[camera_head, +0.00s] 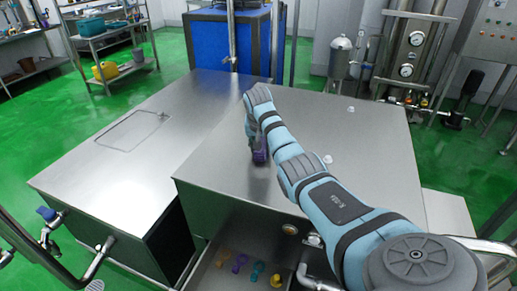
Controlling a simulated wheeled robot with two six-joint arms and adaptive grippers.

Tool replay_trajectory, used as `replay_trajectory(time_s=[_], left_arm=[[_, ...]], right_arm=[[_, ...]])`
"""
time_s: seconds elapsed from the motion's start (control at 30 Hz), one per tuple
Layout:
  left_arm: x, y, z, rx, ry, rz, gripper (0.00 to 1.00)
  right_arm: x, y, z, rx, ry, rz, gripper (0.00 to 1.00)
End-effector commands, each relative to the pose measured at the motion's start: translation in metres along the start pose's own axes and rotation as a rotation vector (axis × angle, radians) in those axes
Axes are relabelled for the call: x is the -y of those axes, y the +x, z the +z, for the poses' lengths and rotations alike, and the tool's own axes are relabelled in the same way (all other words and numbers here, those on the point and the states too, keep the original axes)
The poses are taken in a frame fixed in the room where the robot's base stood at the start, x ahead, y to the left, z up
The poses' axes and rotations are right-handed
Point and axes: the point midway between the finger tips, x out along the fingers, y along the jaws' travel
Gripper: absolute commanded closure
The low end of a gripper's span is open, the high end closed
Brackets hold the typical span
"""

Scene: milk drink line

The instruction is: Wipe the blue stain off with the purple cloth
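My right arm reaches in from the lower right over the steel box top (355,130). Its gripper (258,149) points down near the left part of that top. A small dark purple piece, the purple cloth (260,158), shows at the fingertips, at or just above the steel surface. The gripper appears shut on it, though the fingers are small and partly hidden by the wrist. I see no blue stain; the arm and gripper cover part of the top. My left gripper is not in view.
A second steel box top (95,165) with a square hatch lies to the left. A recessed steel shelf (225,278) in front holds several small coloured items. Small fittings (328,159) stick up from the box top. A blue machine (225,40) stands behind.

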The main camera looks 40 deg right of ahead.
Motion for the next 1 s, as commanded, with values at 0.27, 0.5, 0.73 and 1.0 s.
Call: replay_trajectory(time_s=[0.27, 0.5, 0.73, 1.0], left_arm=[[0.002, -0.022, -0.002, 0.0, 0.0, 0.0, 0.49], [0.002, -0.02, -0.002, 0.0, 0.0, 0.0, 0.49], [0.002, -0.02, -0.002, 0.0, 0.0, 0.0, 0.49], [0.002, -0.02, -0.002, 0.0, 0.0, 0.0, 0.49]], right_arm=[[-0.016, -0.006, 0.006, 0.006, -0.002, 0.005, 0.93], [-0.008, -0.015, 0.032, 0.006, -0.003, 0.004, 0.93], [-0.005, -0.02, 0.044, 0.006, -0.002, 0.004, 0.93], [0.003, -0.031, 0.072, 0.007, -0.004, 0.003, 0.93]])
